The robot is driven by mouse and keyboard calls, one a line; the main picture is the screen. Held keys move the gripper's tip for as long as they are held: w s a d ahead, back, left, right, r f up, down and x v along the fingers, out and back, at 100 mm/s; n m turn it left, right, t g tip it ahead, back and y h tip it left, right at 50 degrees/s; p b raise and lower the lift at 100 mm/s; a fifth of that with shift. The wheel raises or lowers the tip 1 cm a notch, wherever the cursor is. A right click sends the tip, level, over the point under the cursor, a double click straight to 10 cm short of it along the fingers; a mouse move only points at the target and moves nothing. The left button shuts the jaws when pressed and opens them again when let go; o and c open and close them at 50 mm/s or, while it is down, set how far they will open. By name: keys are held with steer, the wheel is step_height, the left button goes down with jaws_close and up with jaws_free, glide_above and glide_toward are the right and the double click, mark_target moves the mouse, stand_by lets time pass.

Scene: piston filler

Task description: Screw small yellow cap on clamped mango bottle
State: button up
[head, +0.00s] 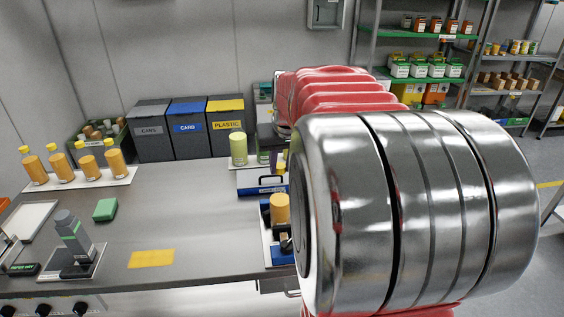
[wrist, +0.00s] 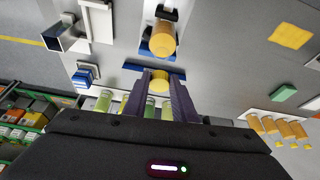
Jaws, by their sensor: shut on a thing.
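The clamped mango bottle (head: 280,208) is orange and stands at the bench's right end, partly hidden by my arm in the head view. It also shows in the wrist view (wrist: 163,40), held in a dark clamp, and I see no cap on it. The small yellow cap (wrist: 160,79) is between the two dark fingers of my gripper (wrist: 159,77), which is shut on it. The cap also shows in the head view (head: 281,168), above and behind the bottle and apart from it. My arm hides most of the gripper there.
A green bottle (head: 238,148) stands farther back. Several capped orange bottles (head: 88,160) stand on a tray at the left. A yellow mat (head: 151,258) lies on the otherwise clear bench middle.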

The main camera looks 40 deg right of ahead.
mark_target(278, 186)
steer(key=shift+f, duration=2)
steer(key=shift+f, duration=1)
stand_by(1.9)
steer(key=shift+m, duration=0.3)
steer(key=shift+w+a+m+g+h, duration=0.1)
steer(key=shift+m+g+h, duration=0.15)
steer(key=shift+m, duration=0.5)
steer(key=shift+w+a+m+g+h, duration=0.15)
steer(key=shift+m+h, duration=0.1)
steer(key=shift+m, duration=0.5)
steer(key=shift+w+m+g, duration=0.1)
steer(key=shift+m+g, duration=0.2)
steer(key=shift+m, duration=0.6)
steer(key=shift+w+a+m+g+h, duration=0.1)
steer(key=shift+m+g+h, duration=0.3)
steer(key=shift+m, duration=0.6)
steer(key=shift+w+a+m+g+h, duration=0.15)
steer(key=shift+m+g, duration=0.15)
steer(key=shift+m, duration=0.65)
steer(key=shift+w+d+m+g+h, duration=0.15)
steer(key=shift+m+g, duration=0.15)
steer(key=shift+m, duration=0.65)
